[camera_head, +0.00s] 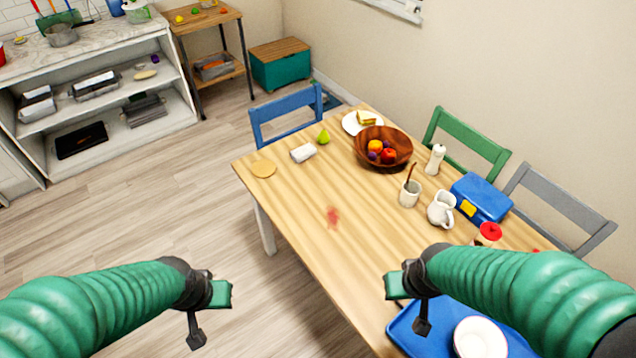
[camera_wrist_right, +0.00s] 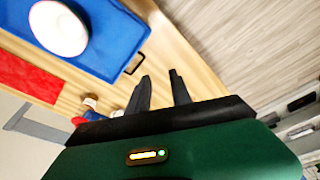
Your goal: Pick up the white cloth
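The white cloth (camera_head: 303,153) appears as a small folded or rolled white bundle on the wooden table, near its far left edge. It lies between a flat tan disc and a green pear. My left gripper (camera_head: 196,332) is over the floor left of the table, well short of the cloth, and I cannot tell how far its fingers are apart. My right gripper (camera_head: 422,318) is above the table's near edge, far from the cloth. In the right wrist view its two dark fingers (camera_wrist_right: 160,76) stand apart with nothing between them.
The table (camera_head: 290,205) holds a tan disc (camera_head: 263,169), a pear (camera_head: 323,137), a fruit bowl (camera_head: 383,147), a cup (camera_head: 410,193), a pitcher (camera_head: 441,210) and a blue tray (camera_head: 420,340). A red stain (camera_head: 333,216) marks bare wood. A blue chair (camera_head: 286,108) stands behind.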

